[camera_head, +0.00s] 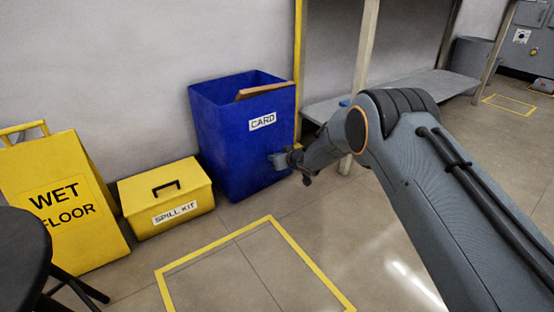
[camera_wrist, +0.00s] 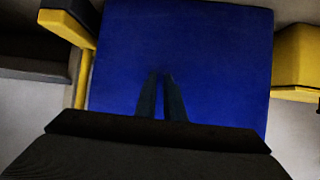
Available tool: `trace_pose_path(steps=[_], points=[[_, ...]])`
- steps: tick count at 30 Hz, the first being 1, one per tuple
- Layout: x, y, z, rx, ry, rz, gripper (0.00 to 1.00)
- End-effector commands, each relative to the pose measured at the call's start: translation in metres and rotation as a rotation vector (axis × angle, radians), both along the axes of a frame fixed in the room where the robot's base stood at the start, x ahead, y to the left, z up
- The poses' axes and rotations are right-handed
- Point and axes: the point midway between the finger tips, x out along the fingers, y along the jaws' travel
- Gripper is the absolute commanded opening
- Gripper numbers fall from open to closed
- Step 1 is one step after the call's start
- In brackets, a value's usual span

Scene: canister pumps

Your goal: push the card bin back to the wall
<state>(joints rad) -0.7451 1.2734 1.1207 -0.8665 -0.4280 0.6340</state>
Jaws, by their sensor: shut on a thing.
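The card bin (camera_head: 240,135) is a tall blue open-topped bin with a white CARD label on its front. It stands upright close to the grey wall, and brown card (camera_head: 264,91) sticks up at its rim. I cannot tell whether its back touches the wall. My gripper (camera_head: 279,161) is at the bin's front face, below the label, near its right edge. In the wrist view, the bin (camera_wrist: 215,60) fills most of the picture, and the two fingers of my gripper (camera_wrist: 160,78) are close together against the blue face. They are shut on the bin.
A yellow spill kit box (camera_head: 165,200) stands left of the bin, beside a yellow wet floor sign (camera_head: 65,200). A black stool (camera_head: 22,250) is at the lower left. A grey bench (camera_head: 400,90) stands right of the bin. Yellow tape (camera_head: 210,245) outlines bare floor in front.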

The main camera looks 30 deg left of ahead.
Motion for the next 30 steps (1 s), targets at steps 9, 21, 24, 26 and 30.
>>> trace_pose_path(steps=[9, 21, 24, 26, 30], points=[[-0.005, -0.009, 0.006, 0.008, -0.003, -0.003, 0.0], [-0.019, -0.043, 0.006, 0.005, -0.002, -0.005, 0.0], [-0.024, -0.05, 0.005, 0.004, -0.001, -0.004, 0.0], [-0.025, -0.055, 0.004, 0.004, 0.0, -0.005, 0.0], [-0.029, -0.06, 0.004, 0.005, -0.003, -0.002, 0.0]])
